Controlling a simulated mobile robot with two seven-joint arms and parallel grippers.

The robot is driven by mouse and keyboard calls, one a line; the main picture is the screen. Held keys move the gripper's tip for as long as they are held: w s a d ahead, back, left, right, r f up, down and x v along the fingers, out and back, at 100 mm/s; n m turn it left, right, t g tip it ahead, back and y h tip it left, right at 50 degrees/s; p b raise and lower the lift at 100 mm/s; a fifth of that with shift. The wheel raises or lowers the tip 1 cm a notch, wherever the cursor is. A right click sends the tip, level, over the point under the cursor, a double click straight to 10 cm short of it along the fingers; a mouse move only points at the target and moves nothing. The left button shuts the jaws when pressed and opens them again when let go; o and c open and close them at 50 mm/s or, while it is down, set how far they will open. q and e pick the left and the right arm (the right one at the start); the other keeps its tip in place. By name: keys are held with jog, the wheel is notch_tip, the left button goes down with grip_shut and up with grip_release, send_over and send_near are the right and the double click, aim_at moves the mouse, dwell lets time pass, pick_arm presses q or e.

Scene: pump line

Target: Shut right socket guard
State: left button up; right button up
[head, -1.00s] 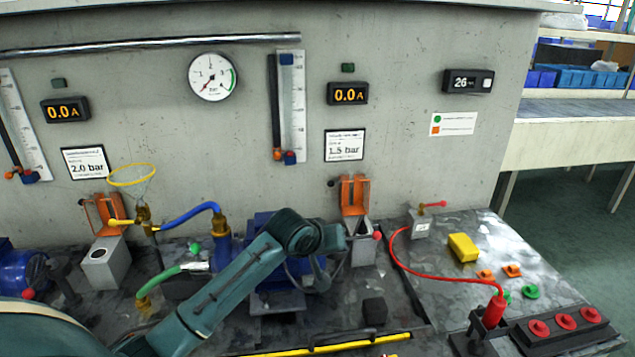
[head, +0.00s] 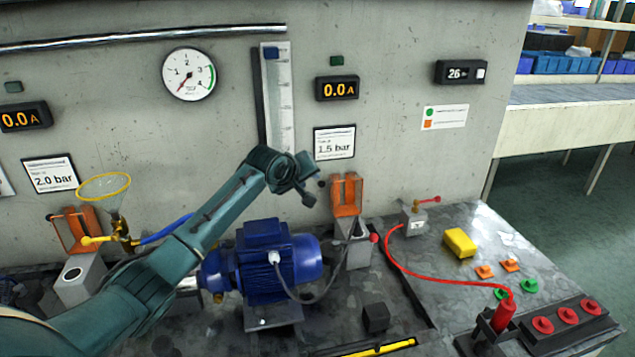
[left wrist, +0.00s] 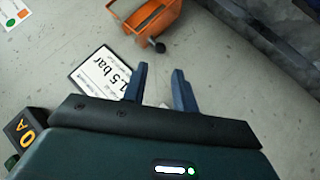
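The right socket guard (head: 347,190) is an orange frame standing upright, open, above its grey socket box (head: 352,245), right of the blue motor. In the left wrist view the orange guard (left wrist: 150,14) shows at the top, with a dark round knob near it. My left gripper (head: 312,178) is in front of the wall, just left of the guard and below the 1.5 bar sign. In the left wrist view its two blue fingers (left wrist: 160,70) are apart with nothing between them, and the guard lies beyond them. My right gripper is not in view.
The blue motor (head: 268,262) stands below my left arm, its grey cable running towards the socket box. A red-handled valve box (head: 414,220) with a red hose (head: 395,262) stands to the right. The 1.5 bar sign (head: 334,142) is on the wall above.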

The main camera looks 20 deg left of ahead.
aim_at(320, 183)
pick_arm(q)
jog(key=shift+b+x, duration=0.55)
jog(key=shift+x, duration=3.55)
grip_shut()
